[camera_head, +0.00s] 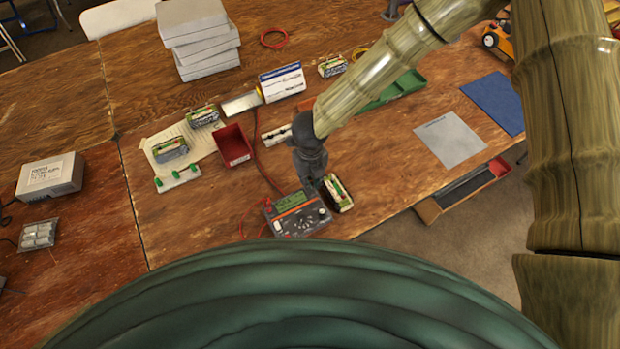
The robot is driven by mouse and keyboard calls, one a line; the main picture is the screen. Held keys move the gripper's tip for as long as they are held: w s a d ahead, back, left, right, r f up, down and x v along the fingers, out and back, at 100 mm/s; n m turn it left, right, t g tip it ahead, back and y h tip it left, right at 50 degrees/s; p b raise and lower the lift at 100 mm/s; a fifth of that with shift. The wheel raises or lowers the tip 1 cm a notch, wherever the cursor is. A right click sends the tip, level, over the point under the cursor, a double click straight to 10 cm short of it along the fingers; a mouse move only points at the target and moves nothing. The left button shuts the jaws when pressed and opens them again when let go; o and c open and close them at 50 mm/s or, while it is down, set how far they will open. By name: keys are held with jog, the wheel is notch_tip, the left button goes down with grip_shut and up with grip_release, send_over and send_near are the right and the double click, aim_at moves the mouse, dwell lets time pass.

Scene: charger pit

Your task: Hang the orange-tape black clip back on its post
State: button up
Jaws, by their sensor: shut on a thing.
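My gripper (312,178) points down over the right part of the wooden table, just behind the multimeter (297,213) and beside a battery-like pack (338,193). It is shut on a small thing. That thing is too small and too hidden by the fingers to identify. I cannot make out the orange-tape black clip or its tape. A white strip (277,136) with small dark parts lies behind and left of my gripper, partly hidden by my arm. Another white strip with green pegs (177,178) lies farther left. I cannot tell which post belongs to the clip.
A red bin (234,145), a blue-and-white box (282,82) and more packs (170,148) stand left and behind. Red cable (269,173) runs across the table near the multimeter. A green tray (396,91) and grey sheet (450,138) lie right. Bare wood separates several of them.

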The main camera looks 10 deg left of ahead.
aim_at(310, 179)
dwell(0.9)
jog(key=o, duration=0.9)
jog(key=shift+c, duration=0.2)
jog(key=shift+o, duration=0.4)
jog(key=shift+o, duration=0.6)
jog(key=shift+r+p, duration=3.15)
jog(key=shift+r, duration=0.55)
